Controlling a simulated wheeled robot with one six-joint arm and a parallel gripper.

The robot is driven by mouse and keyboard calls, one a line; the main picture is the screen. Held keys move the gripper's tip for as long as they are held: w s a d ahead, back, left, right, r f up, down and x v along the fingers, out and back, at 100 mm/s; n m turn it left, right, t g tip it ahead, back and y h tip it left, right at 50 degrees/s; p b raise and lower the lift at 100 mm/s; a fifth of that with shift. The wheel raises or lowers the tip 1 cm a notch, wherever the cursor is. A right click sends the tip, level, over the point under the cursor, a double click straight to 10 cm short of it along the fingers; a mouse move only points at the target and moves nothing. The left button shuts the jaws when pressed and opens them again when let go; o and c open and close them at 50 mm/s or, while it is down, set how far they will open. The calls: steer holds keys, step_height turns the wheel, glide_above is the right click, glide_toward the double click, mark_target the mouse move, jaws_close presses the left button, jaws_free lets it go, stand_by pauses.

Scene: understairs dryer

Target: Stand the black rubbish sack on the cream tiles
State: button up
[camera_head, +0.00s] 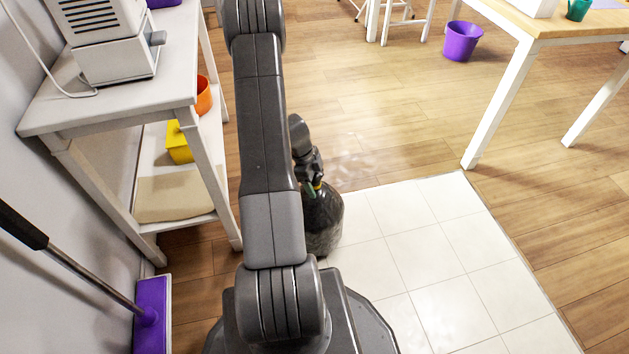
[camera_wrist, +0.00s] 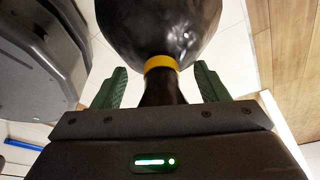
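The black rubbish sack (camera_head: 323,222) stands roughly upright at the back-left part of the cream tiles (camera_head: 405,250), partly hidden behind my arm. Its base looks to be on the tiles, but contact is hard to tell. In the wrist view the sack's body (camera_wrist: 160,25) is at the top, with a yellow tie (camera_wrist: 160,64) around its neck. My gripper (camera_head: 312,186) is at the top of the sack. In the wrist view its green fingers (camera_wrist: 160,88) stand either side of the dark neck, with a visible gap on each side, so it is open around the neck.
A white-grey shelved table (camera_head: 130,85) stands at left, with a yellow container (camera_head: 179,143) and an orange pot (camera_head: 203,96) below. A purple-headed mop (camera_head: 151,315) leans at lower left. A purple bucket (camera_head: 462,41) stands at the back. Tiles right of the sack are clear.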

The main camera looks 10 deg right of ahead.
steer(key=shift+r, duration=0.15)
steer(key=p+v, duration=0.3)
steer(key=v, duration=0.8)
steer(key=shift+r, duration=0.4)
